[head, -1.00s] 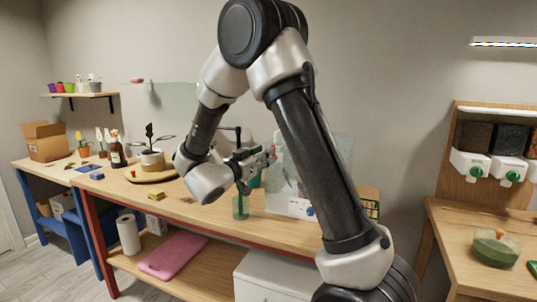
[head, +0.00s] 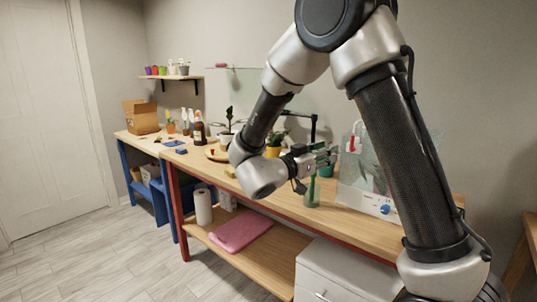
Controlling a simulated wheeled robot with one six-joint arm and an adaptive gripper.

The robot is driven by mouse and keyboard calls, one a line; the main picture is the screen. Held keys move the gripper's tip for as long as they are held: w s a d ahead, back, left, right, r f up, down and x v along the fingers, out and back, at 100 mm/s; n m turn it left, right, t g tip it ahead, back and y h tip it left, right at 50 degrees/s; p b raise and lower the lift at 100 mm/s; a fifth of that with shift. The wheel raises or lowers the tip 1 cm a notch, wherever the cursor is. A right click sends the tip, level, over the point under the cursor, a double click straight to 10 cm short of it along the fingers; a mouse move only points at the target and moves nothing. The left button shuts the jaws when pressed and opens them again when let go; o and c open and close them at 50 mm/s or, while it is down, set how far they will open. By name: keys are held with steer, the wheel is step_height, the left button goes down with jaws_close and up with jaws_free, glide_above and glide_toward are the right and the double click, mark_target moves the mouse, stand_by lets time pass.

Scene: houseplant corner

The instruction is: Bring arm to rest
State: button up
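My gripper (head: 322,158) is at the end of my folded arm, above the wooden workbench (head: 245,190). It is small and seen from the side, and I cannot tell whether its fingers are apart or closed. A green translucent bottle (head: 312,192) stands on the bench just below it. A yellow pot with a plant (head: 273,151) shows behind my wrist. My forearm and wrist cover part of the bench top.
A brown bottle (head: 199,135) and a cardboard box (head: 141,117) stand on the left. A clear-walled box with a blue knob (head: 362,190) stands right of my gripper. The floor at left is clear.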

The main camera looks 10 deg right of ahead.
steer(key=w+a+f+n+t+y, duration=0.3)
steer(key=w+a+f+y, duration=0.1)
steer(key=w+f+y, duration=0.2)
steer(key=w+a+f+n+y, duration=0.1)
steer(key=a+f+n+y, duration=0.45)
steer(key=a+y, duration=0.55)
steer(key=s+d+r+n+g+y, duration=0.2)
steer(key=s+g, duration=0.2)
steer(key=s, duration=0.5)
steer(key=s+d+r+n+g+y, duration=0.1)
steer(key=s+d+r+n+g, duration=0.2)
steer(key=s, duration=0.7)
steer(key=s+d+r+h, duration=0.1)
steer(key=s+d+r, duration=0.2)
steer(key=s+d, duration=0.4)
steer(key=s+d+r+h, duration=0.2)
steer(key=s+d+r, duration=0.2)
steer(key=s+d, duration=0.3)
steer(key=shift+s+d+r+m, duration=0.15)
steer(key=shift+s+d+m, duration=0.15)
steer(key=shift+d+m, duration=0.15)
